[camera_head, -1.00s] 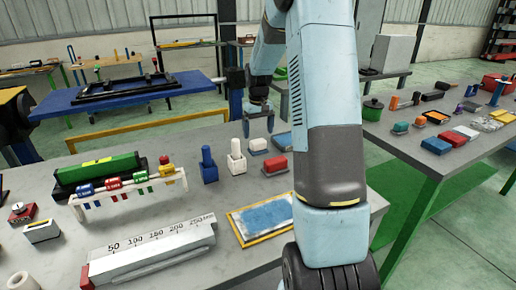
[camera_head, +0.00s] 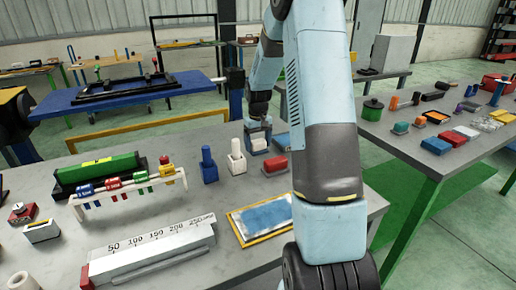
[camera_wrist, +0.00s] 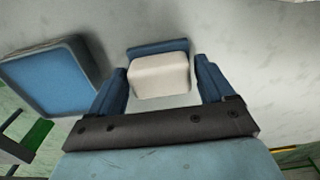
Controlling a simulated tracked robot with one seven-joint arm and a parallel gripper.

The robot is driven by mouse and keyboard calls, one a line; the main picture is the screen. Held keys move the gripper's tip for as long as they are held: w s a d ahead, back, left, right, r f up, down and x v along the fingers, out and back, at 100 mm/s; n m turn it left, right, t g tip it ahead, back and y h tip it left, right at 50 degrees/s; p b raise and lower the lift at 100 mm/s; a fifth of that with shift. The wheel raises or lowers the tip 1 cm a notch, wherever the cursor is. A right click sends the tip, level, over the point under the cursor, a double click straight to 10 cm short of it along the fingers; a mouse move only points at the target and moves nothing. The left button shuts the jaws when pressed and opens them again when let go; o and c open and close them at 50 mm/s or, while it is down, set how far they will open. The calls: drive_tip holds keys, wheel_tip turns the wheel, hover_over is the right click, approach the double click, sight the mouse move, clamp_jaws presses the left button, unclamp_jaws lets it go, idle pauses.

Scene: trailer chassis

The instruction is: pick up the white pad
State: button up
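The white pad (camera_head: 259,145) stands on the grey table in the head view, partly hidden by my gripper (camera_head: 258,132) just above it. In the wrist view the white pad (camera_wrist: 160,76) has a blue part along its far edge and lies between the two blue fingers of my gripper (camera_wrist: 162,80). The fingers are apart, one on each side of the pad, with a small gap visible on the right. I cannot tell how far down the fingers reach beside it.
A white block with a peg (camera_head: 236,160) stands close on the left, beside a blue one (camera_head: 209,168). A red-topped pad (camera_head: 275,165) is close in front. A blue panel in a grey frame (camera_wrist: 48,78) lies left in the wrist view. A yellow-framed blue tray (camera_head: 262,219) lies nearer.

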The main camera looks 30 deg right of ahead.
sight(258, 141)
drive_tip(key=c, duration=0.9)
drive_tip(key=shift+c, duration=0.2)
drive_tip(key=shift+r, duration=0.15)
drive_tip(key=shift+r, duration=0.3)
wheel_tip(258, 141, up, 2)
drive_tip(key=shift+r, duration=0.25)
drive_tip(key=s+a+r, duration=0.2)
drive_tip(key=s+r, duration=0.7)
drive_tip(key=s, duration=0.4)
drive_tip(key=shift+s+a+r, duration=0.35)
drive_tip(key=shift+s+a, duration=0.05)
